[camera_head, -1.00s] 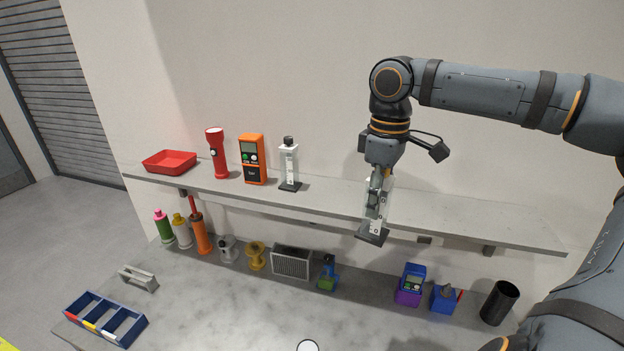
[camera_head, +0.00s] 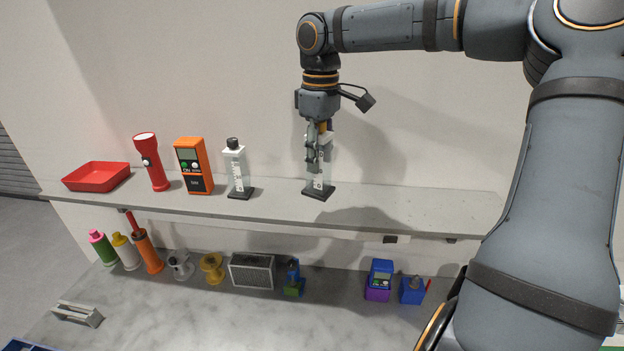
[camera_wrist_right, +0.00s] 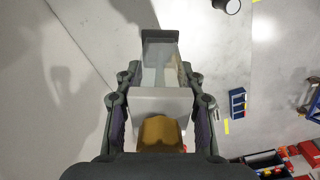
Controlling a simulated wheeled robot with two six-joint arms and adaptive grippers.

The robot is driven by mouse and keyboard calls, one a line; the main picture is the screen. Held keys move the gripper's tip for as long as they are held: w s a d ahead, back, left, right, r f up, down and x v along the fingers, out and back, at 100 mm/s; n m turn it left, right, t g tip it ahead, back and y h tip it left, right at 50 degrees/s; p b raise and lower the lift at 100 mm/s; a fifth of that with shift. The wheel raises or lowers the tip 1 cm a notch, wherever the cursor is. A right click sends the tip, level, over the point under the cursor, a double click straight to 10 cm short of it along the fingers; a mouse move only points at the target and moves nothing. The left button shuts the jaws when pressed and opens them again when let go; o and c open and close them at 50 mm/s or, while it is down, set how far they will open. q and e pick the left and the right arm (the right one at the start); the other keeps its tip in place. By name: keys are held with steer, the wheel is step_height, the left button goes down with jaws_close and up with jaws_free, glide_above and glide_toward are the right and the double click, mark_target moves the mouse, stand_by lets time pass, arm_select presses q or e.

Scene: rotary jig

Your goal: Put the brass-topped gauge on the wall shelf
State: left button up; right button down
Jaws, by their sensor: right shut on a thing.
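The brass-topped gauge (camera_head: 326,152) has a white and clear body, a dark square base and a brass top. My right gripper (camera_head: 316,150) is shut on its upper part and holds it upright. Its base is over the wall shelf (camera_head: 400,207), touching it or very close above; I cannot tell which. In the right wrist view, the brass top (camera_wrist_right: 160,132) sits between the fingers, with the body and base beyond. A similar gauge with a black top (camera_head: 236,168) stands on the shelf to the left. My left gripper is not in view.
On the shelf's left part are a red tray (camera_head: 97,177), a red flashlight (camera_head: 152,162) and an orange meter (camera_head: 194,166). The shelf right of the held gauge is clear. Several bottles, tools and a grey vented box (camera_head: 252,271) stand on the counter below.

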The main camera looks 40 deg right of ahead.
steer(key=w+d+f+p, duration=0.1)
steer(key=f, duration=0.1)
steer(key=w+d+f+p, duration=0.1)
steer(key=f, duration=0.2)
steer(key=w+d+f+p, duration=0.1)
steer(key=f, duration=0.2)
steer(key=shift+f, duration=0.2)
steer(key=shift+d+f, duration=0.1)
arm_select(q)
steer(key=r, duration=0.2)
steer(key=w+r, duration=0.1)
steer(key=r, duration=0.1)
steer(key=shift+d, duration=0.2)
arm_select(e)
steer(key=shift+s+f, duration=0.1)
steer(key=c, duration=0.8)
jaws_free()
steer(key=shift+a, duration=0.2)
steer(key=shift+d, duration=0.1)
